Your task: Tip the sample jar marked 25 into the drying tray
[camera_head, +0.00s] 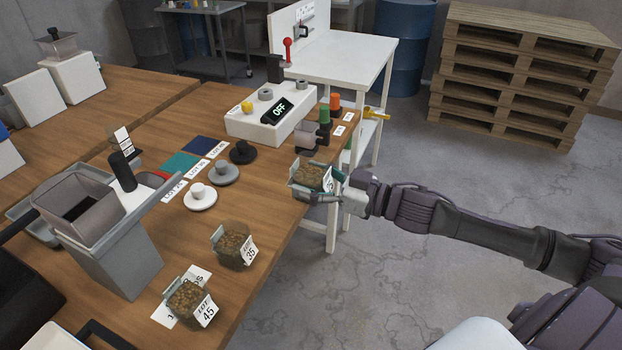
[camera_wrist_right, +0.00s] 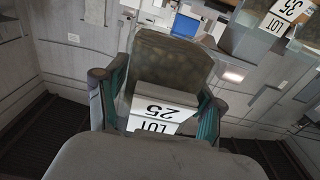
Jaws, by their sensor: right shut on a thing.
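My right gripper (camera_head: 325,190) is shut on a square clear jar (camera_head: 309,176) of brown granular material, held near the bench's right edge. In the right wrist view the jar (camera_wrist_right: 172,75) sits between the two fingers (camera_wrist_right: 158,88). Its white label (camera_wrist_right: 158,108) reads LOT 25, upside down in that picture. The jar looks roughly upright in the head view. A grey tray (camera_head: 33,232) lies partly behind a grey hopper at the left; I cannot tell whether it is the drying tray. My left gripper is not in view.
Jars marked 35 (camera_head: 233,246) and 45 (camera_head: 188,300) stand at the bench's front edge. The grey hopper (camera_head: 118,262) stands left of them. Bare wood lies between the discs and jars.

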